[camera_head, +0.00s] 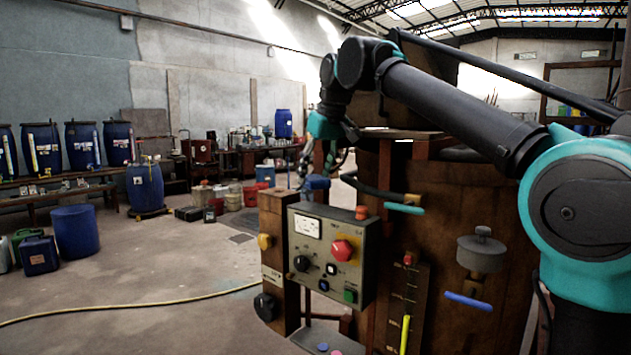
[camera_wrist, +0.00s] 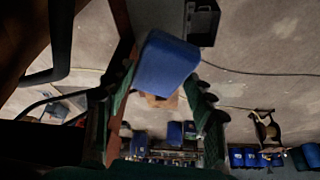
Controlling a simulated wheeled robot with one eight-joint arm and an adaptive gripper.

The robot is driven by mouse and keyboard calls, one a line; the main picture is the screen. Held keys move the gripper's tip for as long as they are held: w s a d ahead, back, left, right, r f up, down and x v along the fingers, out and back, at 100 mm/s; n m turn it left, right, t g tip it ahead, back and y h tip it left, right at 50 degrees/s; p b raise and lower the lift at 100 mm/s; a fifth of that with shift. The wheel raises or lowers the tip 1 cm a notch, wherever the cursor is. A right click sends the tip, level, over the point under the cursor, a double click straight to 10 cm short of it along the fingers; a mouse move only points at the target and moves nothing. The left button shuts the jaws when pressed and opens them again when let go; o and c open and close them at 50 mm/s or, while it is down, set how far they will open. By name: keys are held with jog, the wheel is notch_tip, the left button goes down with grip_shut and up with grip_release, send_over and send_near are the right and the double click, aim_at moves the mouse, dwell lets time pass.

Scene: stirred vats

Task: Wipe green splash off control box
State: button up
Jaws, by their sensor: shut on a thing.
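The control box (camera_head: 328,270) is a grey box on a brown post in the head view. Its front carries a white meter, a red mushroom button, black and blue knobs and a green button (camera_head: 350,295). I cannot make out a green splash on its visible faces. My gripper (camera_head: 305,172) points down just above the box's top left. It is shut on a blue block (camera_head: 317,183), perhaps a sponge. In the wrist view the blue block (camera_wrist: 167,63) sits between the two fingers. Whether the block touches the box top is unclear; the top face is mostly hidden.
A yellow hose (camera_head: 130,304) crosses the open floor at left.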

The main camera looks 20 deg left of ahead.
jog(key=shift+r, duration=0.2)
jog(key=shift+r, duration=1.4)
jog(key=shift+c, duration=0.2)
jog(key=shift+s, duration=0.1)
